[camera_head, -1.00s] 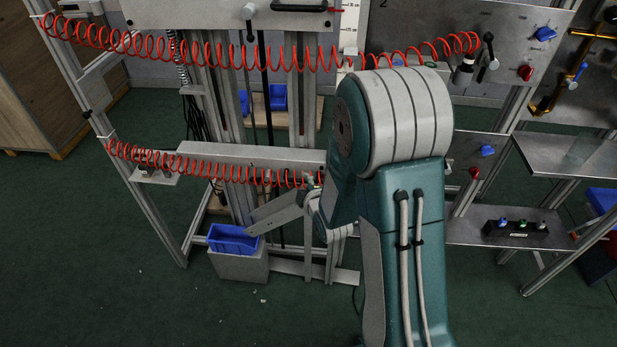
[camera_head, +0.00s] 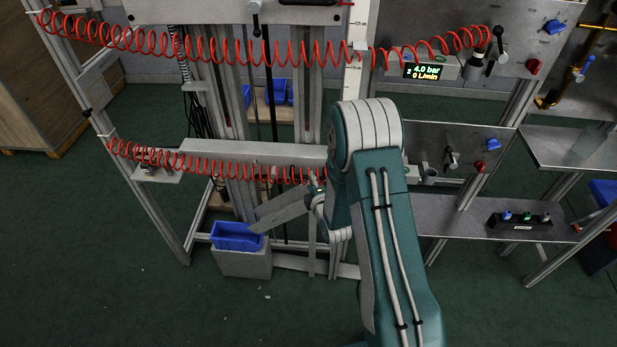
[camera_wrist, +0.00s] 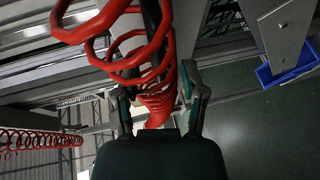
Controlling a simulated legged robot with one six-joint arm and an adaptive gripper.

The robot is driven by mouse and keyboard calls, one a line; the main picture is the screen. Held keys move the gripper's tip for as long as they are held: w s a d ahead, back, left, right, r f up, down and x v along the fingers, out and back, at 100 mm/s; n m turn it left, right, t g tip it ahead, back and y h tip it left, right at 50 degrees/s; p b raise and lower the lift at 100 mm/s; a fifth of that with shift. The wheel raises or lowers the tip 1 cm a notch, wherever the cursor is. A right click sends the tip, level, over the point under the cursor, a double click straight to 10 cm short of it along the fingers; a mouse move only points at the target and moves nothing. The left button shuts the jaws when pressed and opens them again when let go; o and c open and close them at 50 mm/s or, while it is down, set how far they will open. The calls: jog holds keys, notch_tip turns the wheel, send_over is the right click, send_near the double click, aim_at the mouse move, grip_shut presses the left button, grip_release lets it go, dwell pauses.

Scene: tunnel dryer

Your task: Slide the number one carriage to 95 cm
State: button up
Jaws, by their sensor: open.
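The lower carriage (camera_head: 255,153) is a long pale grey beam across the upright rails (camera_head: 230,95) in the head view. An upper carriage (camera_head: 290,12) sits at the top edge. I cannot read a number on either. A white scale strip (camera_head: 353,80) with cm marks stands right of the rails; its lower part is behind my arm. In the wrist view my gripper (camera_wrist: 158,85) is open, with red coiled hose (camera_wrist: 155,85) seen between and beyond its fingers. I cannot tell whether they touch.
A red hose (camera_head: 220,165) runs along the lower carriage, another (camera_head: 260,50) higher up. A blue bin (camera_head: 237,236) sits on a grey block below. Valve panels, a lit display (camera_head: 424,72) and a shelf (camera_head: 500,228) are at right. The green floor in front is clear.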

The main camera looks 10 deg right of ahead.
jog(key=shift+x, duration=1.5)
jog(key=c, duration=0.7)
grip_shut()
notch_tip(320, 180, up, 15)
jog(key=shift+r, duration=0.2)
